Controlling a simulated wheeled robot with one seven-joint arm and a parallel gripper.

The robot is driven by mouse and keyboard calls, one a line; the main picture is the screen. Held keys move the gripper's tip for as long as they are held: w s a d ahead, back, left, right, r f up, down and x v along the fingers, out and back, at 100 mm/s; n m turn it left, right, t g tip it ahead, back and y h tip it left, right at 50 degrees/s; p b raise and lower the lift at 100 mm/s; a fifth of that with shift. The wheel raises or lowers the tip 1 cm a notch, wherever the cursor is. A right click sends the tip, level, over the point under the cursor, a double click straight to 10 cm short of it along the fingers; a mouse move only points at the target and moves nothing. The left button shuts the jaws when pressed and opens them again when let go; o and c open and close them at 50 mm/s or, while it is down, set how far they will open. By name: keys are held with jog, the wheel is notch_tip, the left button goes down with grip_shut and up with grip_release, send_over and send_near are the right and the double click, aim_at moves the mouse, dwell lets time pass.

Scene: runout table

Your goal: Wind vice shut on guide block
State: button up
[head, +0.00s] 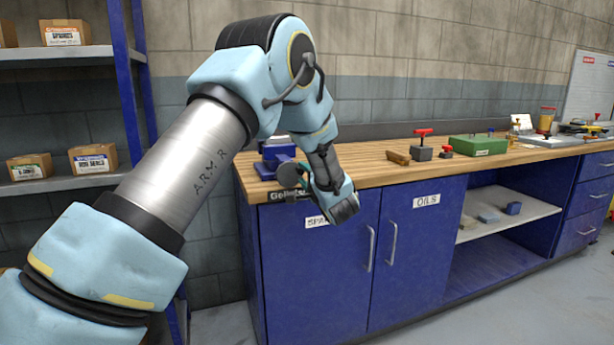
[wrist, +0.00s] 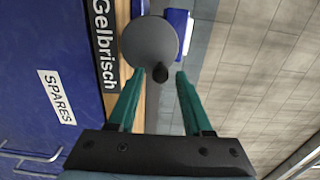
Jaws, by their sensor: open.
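The blue vice (head: 277,152) sits at the left end of the wooden bench top, partly behind my arm. Its round grey handwheel (head: 289,177) faces the front edge of the bench. In the wrist view the handwheel (wrist: 148,38) is close ahead, with a dark crank knob (wrist: 161,73) on its rim. My gripper (wrist: 160,74) is open, with its two teal fingers on either side of the knob and a gap to each. Part of the blue vice body (wrist: 178,24) shows behind the wheel. I cannot make out the guide block or the jaw gap.
The blue cabinet (head: 310,270) stands under the bench top (head: 375,175), its SPARES door below my gripper. A red-handled tool (head: 422,142) and a green box (head: 478,144) stand farther right. A shelf rack (head: 128,90) is at left.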

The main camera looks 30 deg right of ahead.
jog(key=shift+w+n+b, duration=0.25)
jog(key=shift+n+b, duration=0.05)
jog(key=n+b, duration=0.3)
jog(key=n, duration=0.1)
jog(key=shift+f, duration=0.25)
jog(key=shift+d+r+n+b, duration=0.15)
jog(key=shift+n+b, duration=0.35)
jog(key=shift+n, duration=0.7)
jog(key=n+b, duration=0.4)
jog(key=n, duration=0.1)
jog(key=shift+n, duration=0.3)
jog(key=shift+r, duration=0.25)
